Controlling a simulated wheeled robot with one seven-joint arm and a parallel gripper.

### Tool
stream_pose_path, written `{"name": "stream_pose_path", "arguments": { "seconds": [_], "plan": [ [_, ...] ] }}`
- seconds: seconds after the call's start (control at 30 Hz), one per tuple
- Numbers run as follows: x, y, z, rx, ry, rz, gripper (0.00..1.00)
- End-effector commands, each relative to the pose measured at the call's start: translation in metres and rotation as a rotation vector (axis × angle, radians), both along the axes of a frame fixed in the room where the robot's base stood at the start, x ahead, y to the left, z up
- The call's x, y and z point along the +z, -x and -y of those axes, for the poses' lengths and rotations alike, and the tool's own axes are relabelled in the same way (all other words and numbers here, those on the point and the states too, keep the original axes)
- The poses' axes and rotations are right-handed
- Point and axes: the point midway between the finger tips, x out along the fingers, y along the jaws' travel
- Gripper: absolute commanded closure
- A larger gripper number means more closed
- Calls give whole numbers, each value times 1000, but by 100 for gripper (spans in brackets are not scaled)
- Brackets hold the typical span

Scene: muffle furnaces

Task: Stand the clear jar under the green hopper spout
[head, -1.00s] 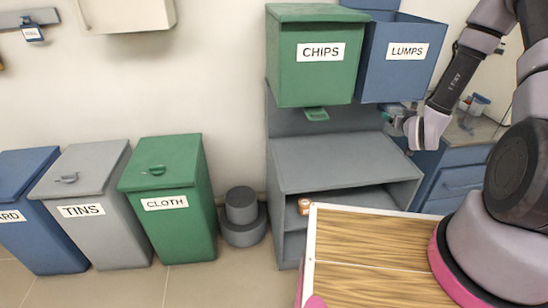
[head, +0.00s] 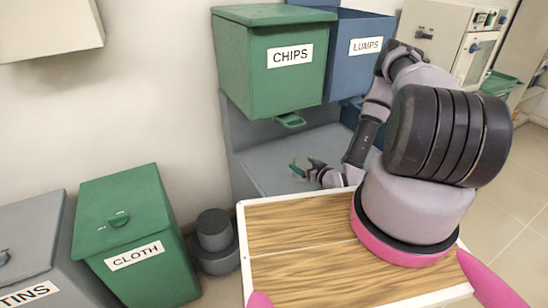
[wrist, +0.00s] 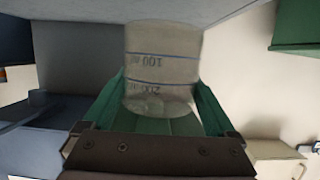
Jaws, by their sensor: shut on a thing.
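The clear jar (wrist: 160,70), marked with blue lines and volume figures, sits between the green fingers of my gripper (wrist: 160,108) in the wrist view. My gripper is shut on it. In the head view my gripper (head: 305,166) is over the grey shelf (head: 265,165), below and slightly right of the green spout (head: 291,121). The spout hangs under the green hopper (head: 270,70) labelled CHIPS. The jar is hard to make out in the head view, and I cannot tell whether it touches the shelf.
A blue hopper (head: 345,75) labelled LUMPS stands right of the green one. A wooden-topped surface (head: 300,265) fills the front. A green CLOTH bin (head: 135,235), a grey TINS bin (head: 35,240) and a dark grey stepped cylinder (head: 215,240) stand to the left.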

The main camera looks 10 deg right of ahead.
Motion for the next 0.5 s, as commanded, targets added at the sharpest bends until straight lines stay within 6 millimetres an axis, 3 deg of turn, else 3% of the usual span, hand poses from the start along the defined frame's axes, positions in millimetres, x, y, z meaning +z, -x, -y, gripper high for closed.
{"name": "stream_pose_path", "arguments": {
  "seconds": [0.5],
  "plan": [
    [1, -123, -42, 6, 2, 7, 72]
  ]
}}
